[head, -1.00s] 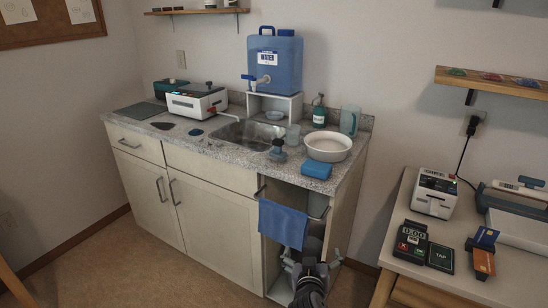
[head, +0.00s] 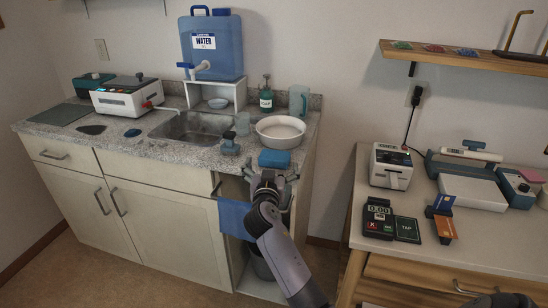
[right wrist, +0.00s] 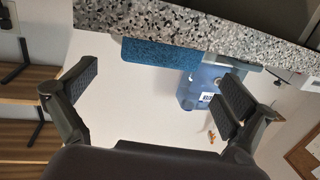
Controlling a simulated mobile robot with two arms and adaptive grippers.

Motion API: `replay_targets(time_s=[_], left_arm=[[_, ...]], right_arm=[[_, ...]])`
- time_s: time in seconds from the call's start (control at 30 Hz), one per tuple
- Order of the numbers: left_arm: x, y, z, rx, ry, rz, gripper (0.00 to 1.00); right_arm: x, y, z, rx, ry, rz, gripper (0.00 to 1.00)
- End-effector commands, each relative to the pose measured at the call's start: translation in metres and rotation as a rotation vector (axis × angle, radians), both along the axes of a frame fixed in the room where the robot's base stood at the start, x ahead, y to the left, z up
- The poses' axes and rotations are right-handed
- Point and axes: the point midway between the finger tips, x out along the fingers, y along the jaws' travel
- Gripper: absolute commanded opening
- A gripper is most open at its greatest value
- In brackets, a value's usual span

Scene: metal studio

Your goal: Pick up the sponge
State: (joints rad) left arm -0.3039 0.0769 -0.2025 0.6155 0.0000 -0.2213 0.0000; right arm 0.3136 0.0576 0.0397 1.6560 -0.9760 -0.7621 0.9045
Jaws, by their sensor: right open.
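The blue sponge (head: 274,158) lies on the granite counter (head: 150,149) near its front right edge, in front of the white basin. In the right wrist view the sponge (right wrist: 160,54) shows upside down at the counter edge, between the lines of the two fingers and beyond their tips. My right gripper (head: 270,177) is just in front of the counter edge, close to the sponge and apart from it. In the right wrist view the right gripper (right wrist: 163,82) is wide open and empty. My left gripper is not in view.
A white basin (head: 280,142) stands right behind the sponge. A dark-topped dispenser (head: 229,146) stands to its left, by the sink (head: 190,126). A blue towel (head: 234,217) hangs below the counter edge, beside my right arm. A table with card devices stands at the right.

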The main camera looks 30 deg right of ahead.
Motion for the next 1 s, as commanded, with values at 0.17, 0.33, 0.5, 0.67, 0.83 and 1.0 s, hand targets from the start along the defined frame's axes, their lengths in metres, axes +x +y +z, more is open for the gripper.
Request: replay_targets(time_s=[0.17, 0.33, 0.5, 0.67, 0.83, 1.0], left_arm=[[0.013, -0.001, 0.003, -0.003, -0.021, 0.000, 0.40], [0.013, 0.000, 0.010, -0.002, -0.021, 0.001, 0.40], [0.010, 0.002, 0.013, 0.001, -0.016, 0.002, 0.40], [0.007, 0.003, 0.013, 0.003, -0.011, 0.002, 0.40], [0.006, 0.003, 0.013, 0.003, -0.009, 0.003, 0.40], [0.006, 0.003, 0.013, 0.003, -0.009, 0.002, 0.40]], right_arm=[[0.010, -0.008, -0.001, 0.000, 0.000, 0.000, 1.00], [0.024, -0.022, 0.000, -0.002, 0.002, -0.002, 1.00], [0.042, -0.037, -0.003, 0.000, 0.000, 0.000, 1.00], [0.048, -0.041, -0.005, 0.001, 0.000, 0.001, 1.00], [0.048, -0.041, -0.005, 0.001, 0.000, 0.001, 1.00], [0.048, -0.041, -0.005, 0.001, 0.000, 0.001, 0.90]])
